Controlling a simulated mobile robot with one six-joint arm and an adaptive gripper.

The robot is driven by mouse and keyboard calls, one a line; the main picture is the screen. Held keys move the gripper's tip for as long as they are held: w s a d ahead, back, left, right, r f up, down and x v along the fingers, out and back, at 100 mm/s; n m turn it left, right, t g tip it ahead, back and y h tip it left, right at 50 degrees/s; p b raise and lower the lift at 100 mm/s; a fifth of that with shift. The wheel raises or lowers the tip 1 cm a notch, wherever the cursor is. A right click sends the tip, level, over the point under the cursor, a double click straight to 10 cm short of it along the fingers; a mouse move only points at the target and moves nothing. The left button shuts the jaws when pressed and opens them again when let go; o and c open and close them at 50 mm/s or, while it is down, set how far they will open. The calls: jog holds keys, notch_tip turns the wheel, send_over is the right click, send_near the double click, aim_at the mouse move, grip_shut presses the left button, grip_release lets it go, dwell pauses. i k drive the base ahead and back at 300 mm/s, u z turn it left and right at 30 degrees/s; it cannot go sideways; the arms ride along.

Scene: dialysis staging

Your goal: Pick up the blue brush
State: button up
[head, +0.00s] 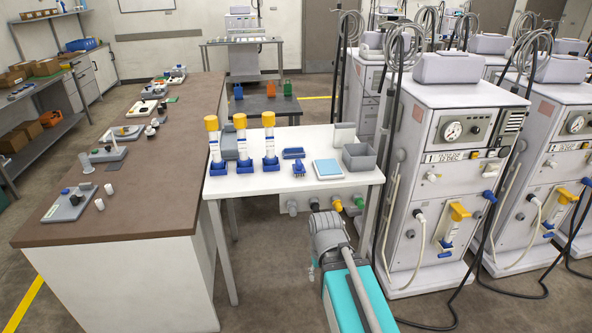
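A small blue object (298,168), which looks like the blue brush, is on the white table (259,183), right of the yellow-capped columns. It is too small for me to make out bristles or a handle. A flat blue tray (293,153) lies just behind it, and a light-blue pad (327,168) lies to its right. My grey and teal arm is at the bottom centre, in front of the table and apart from the blue object. I cannot make out my gripper's fingers.
Several yellow-capped columns on blue bases (270,143) stand on the table's left half. A grey open bin (359,158) sits at the right. Dialysis machines (448,150) with hanging hoses stand close on the right. A long brown-topped counter (120,208) is on the left.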

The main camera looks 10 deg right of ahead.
aim_at(298, 168)
jog(key=z, duration=0.1)
jog(key=i, duration=1)
jog(key=u, duration=0.05)
